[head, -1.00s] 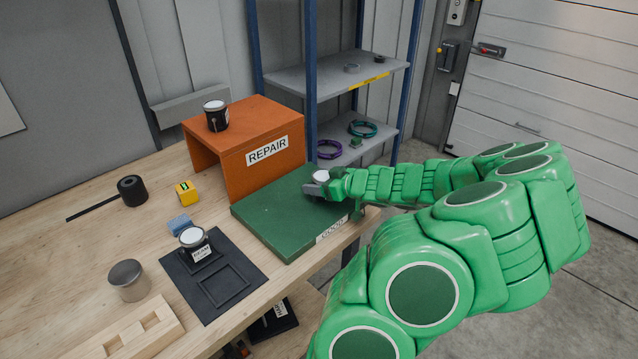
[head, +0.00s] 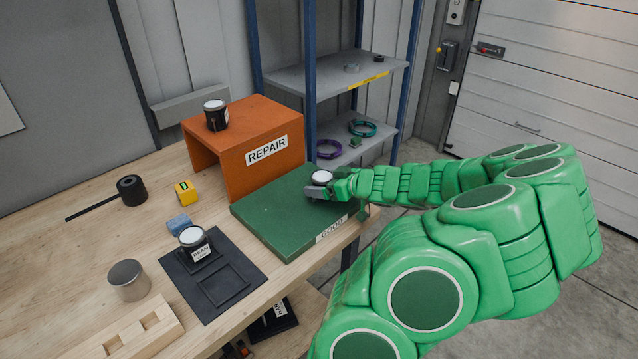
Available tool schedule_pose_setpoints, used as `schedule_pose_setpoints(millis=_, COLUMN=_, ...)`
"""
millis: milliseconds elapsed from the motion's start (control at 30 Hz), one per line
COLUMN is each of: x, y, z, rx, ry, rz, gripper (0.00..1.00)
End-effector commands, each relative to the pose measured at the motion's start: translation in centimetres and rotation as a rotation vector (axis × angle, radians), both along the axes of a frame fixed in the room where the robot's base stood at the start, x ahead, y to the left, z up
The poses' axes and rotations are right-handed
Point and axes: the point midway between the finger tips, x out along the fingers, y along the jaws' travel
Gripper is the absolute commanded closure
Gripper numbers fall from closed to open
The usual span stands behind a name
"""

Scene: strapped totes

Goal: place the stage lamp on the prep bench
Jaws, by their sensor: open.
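A small lamp with a white round top (head: 322,177) is at the far right part of the green board marked GOOD (head: 285,225), on the wooden bench (head: 75,250). My gripper (head: 319,190) is open and low over the board, right at this lamp. Its jaws hide the lamp's lower body, so I cannot tell whether they touch it. Two similar black lamps with white tops show: one (head: 216,117) on top of the orange REPAIR stand, and a labelled one (head: 194,243) in the black tray. No label names which one is the stage lamp.
The orange REPAIR stand (head: 250,155) rises behind the green board. The black tray (head: 240,292) has an empty square recess. A shelf (head: 340,75) is behind.

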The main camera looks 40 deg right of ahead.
Motion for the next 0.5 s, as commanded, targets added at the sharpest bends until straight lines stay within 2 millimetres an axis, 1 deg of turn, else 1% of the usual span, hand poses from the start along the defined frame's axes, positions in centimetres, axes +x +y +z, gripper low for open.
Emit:
schedule_pose_setpoints(millis=33, x=-0.6, y=-0.2, z=0.3, rx=0.000, ry=0.000, rz=-0.002, gripper=0.11)
schedule_pose_setpoints(millis=500, x=-5.8, y=-1.0, z=2.5, rx=-0.004, ry=0.000, rz=-0.004, gripper=0.11)
